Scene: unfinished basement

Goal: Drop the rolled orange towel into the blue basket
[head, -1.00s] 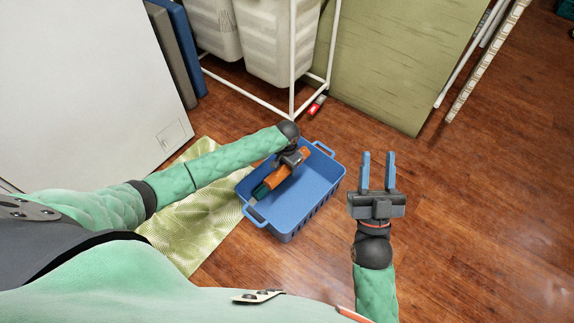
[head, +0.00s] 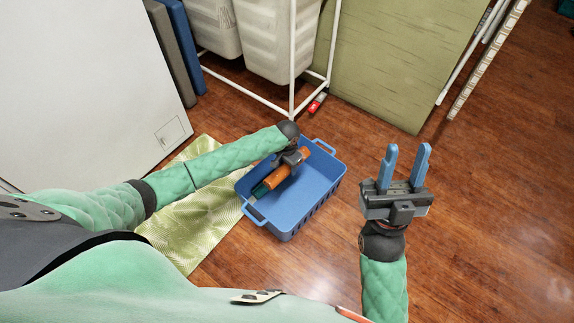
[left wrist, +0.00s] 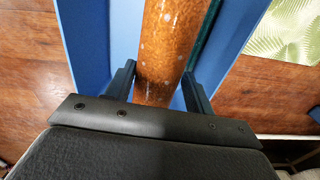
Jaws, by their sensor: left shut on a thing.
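The rolled orange towel (head: 277,178) is a slim orange cylinder, lying slantwise over the left part of the blue basket (head: 317,185). My left gripper (head: 291,158) is shut on the towel near its middle and hides part of it. In the left wrist view the towel (left wrist: 168,45) runs between the two fingers (left wrist: 158,75), with blue basket surfaces (left wrist: 85,35) on both sides. I cannot tell whether the towel touches the basket floor. My right gripper (head: 407,152) is open and empty, to the right of the basket.
A dark green item (head: 260,190) is in the basket beside the towel's near end. A green patterned mat (head: 205,222) lies left of the basket. A white rack (head: 293,75) with pale bins stands behind, a red object (head: 317,103) at its foot. Wooden floor at right is clear.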

